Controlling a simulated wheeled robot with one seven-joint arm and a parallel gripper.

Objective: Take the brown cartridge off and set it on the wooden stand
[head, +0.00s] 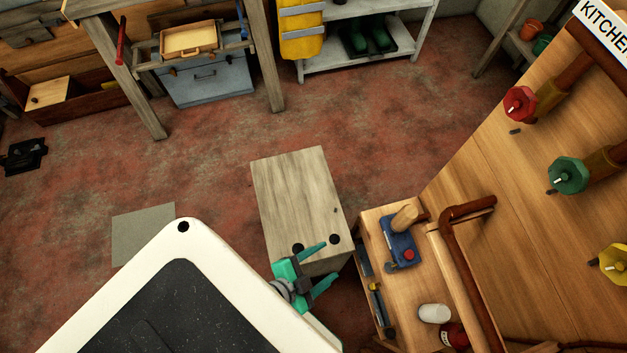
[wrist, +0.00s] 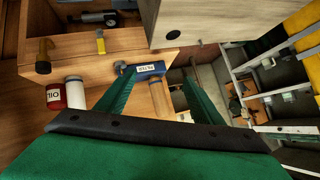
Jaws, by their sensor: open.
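A tan-brown cylinder (head: 404,218), the likeliest match for the brown cartridge, leans at the far end of a blue block (head: 399,248) with a red button, on the wooden bench. My green gripper (head: 331,259) is open and empty, over the stand's near edge, left of the blue block.
A white cylinder (head: 434,313) and a red can (head: 455,335) stand on the bench. A brown pipe (head: 462,260) runs along its right side. Red, green and yellow valve knobs (head: 568,175) stick out from the wood panel. The stand's top is bare apart from dark holes.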

